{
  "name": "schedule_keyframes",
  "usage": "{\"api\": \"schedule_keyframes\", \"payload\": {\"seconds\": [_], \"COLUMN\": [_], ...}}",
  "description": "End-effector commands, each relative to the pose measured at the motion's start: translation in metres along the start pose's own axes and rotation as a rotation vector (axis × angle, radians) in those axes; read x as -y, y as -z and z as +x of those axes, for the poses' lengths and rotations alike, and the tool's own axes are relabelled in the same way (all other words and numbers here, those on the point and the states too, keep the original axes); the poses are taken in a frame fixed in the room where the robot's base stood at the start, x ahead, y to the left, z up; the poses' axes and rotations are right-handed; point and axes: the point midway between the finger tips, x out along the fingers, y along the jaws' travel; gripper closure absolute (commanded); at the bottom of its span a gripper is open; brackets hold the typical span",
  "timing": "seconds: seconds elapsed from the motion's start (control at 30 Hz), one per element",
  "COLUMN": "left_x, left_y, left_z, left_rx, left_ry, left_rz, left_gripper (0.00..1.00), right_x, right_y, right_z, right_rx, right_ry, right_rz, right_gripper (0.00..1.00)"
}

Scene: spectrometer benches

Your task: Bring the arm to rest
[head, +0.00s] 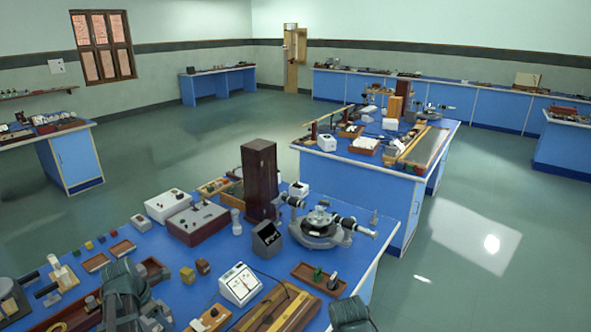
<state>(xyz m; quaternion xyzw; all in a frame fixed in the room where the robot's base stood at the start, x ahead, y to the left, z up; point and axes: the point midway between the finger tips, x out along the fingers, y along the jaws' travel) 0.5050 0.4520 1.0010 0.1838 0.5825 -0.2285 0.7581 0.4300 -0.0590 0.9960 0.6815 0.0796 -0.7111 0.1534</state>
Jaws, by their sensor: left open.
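My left gripper (127,292), dark grey-green, is low at the left of the head view, over the front left of the near blue bench (215,262). It is open, and I see nothing held between its jaws. A similar dark part of my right gripper (350,314) shows at the bottom edge, near the bench's front right side. The frame cuts it off, so its jaws are hidden.
The near bench is crowded: a spectrometer (318,227), a tall dark wooden box (259,182), a white meter (240,284), a wooden tray (318,279) and small coloured blocks. Green floor (470,290) lies open to the right. Another loaded bench (372,180) stands behind.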

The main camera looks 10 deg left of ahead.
Motion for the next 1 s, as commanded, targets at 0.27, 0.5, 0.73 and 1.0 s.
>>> {"api": "schedule_keyframes", "payload": {"seconds": [0.27,0.5,0.73,1.0], "left_x": [0.113,0.223,0.314,0.363], "left_y": [-0.089,-0.136,-0.151,-0.152], "left_z": [0.027,0.04,0.042,0.041], "left_rx": [-0.083,-0.131,-0.153,-0.157], "left_ry": [0.101,0.224,0.36,0.462], "left_rz": [0.852,1.676,2.383,2.806], "left_gripper": [0.42,0.42,0.42,0.42], "right_x": [0.0,0.0,0.0,0.0], "right_y": [0.0,0.0,0.0,0.0], "right_z": [0.0,0.0,0.0,0.0], "right_rx": [0.0,0.0,0.0,0.0], "right_ry": [0.0,0.0,0.0,0.0], "right_rz": [0.0,0.0,0.0,0.0], "right_gripper": [0.41,0.41,0.41,0.41]}}
